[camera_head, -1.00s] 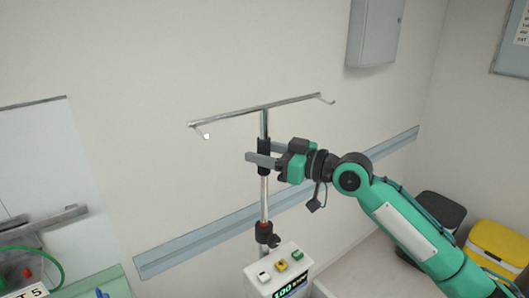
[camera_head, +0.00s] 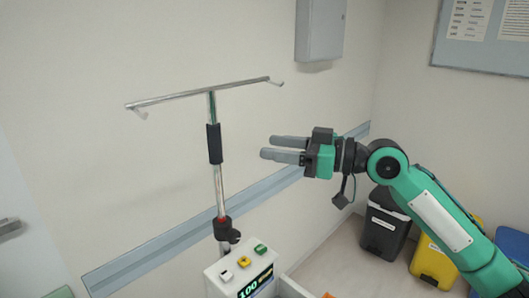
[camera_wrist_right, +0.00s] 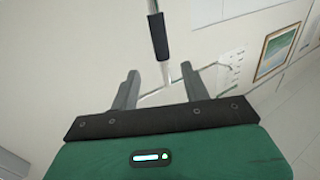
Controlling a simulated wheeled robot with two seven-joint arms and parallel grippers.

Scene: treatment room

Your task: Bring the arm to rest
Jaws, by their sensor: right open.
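My right arm (camera_head: 432,212) reaches in from the right in the head view. My right gripper (camera_head: 276,148) is open and empty, its two grey fingers pointing left toward the drip stand. The stand's pole (camera_head: 219,187) is upright, with a black grip sleeve (camera_head: 214,143) and a crossbar with hooked ends (camera_head: 205,92) on top. The fingertips are apart from the pole, to its right. The right wrist view shows both fingers (camera_wrist_right: 158,90) spread, with the black sleeve (camera_wrist_right: 157,36) beyond them. My left gripper is not in view.
A pump box with coloured buttons (camera_head: 241,270) is low on the stand. A grey wall cabinet (camera_head: 320,28) hangs above. A black bin (camera_head: 384,226) and a yellow bin (camera_head: 432,262) stand behind my right arm. A rail (camera_head: 190,235) runs along the wall.

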